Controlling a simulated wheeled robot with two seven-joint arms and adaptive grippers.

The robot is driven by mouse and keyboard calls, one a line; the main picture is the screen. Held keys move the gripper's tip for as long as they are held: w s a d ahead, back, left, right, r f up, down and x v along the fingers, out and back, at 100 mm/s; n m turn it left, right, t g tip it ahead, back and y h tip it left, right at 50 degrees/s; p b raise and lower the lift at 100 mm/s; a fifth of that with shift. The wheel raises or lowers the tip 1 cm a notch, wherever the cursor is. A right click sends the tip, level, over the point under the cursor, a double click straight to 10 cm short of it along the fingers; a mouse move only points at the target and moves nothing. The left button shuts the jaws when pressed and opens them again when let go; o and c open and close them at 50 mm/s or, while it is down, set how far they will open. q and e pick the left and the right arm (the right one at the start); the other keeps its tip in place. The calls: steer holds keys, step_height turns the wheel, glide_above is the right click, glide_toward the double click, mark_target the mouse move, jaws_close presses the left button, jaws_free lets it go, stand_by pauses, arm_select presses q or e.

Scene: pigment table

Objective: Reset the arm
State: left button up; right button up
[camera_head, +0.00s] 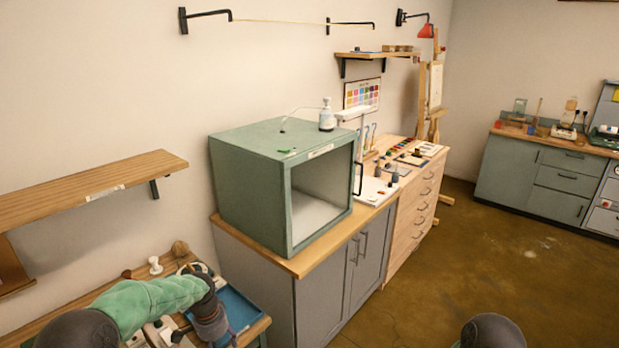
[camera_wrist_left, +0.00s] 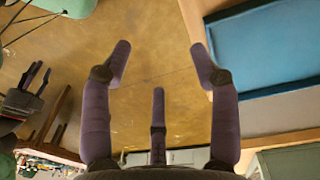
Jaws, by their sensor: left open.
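My left arm, in a green sleeve, comes in from the lower left of the head view. Its gripper (camera_head: 212,328) is over the right end of the low wooden table, beside the blue tray (camera_head: 240,308). In the left wrist view the fingers of the left gripper (camera_wrist_left: 160,62) are spread wide with nothing between them, and brown floor shows past them. What looks like my right gripper (camera_wrist_left: 27,95) is small and dark at the left edge of that view; its jaw state is unclear. A rounded dark part of my right arm shows at the bottom of the head view.
The low table (camera_head: 105,298) holds a white knob-like piece (camera_head: 155,265) and other small items, partly hidden by my arm. A green open-fronted box (camera_head: 240,190) stands on the grey cabinet (camera_head: 265,305) beyond. A wooden shelf (camera_head: 90,190) juts from the wall. Floor at right is clear.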

arm_select(q)
steer(key=s+d+f+n+h, duration=0.1)
steer(key=s+d+f, duration=0.2)
steer(key=f, duration=0.2)
steer(key=s+d+f+n, duration=0.1)
steer(key=s+d+f, duration=0.2)
steer(key=f, duration=0.2)
steer(key=s+d+f+n, duration=0.2)
steer(key=s+d+f, duration=0.1)
steer(key=s, duration=0.4)
steer(key=s+d+f+n+h, duration=0.1)
steer(key=s+d+f+n, duration=0.2)
steer(key=s, duration=0.5)
steer(key=s+d+f+n+h, duration=0.1)
steer(key=s+d+f+n, duration=0.1)
steer(key=s+f, duration=0.3)
steer(key=shift+s+d+f+n, duration=0.15)
steer(key=shift+s+d+n, duration=0.35)
steer(key=shift+s, duration=0.7)
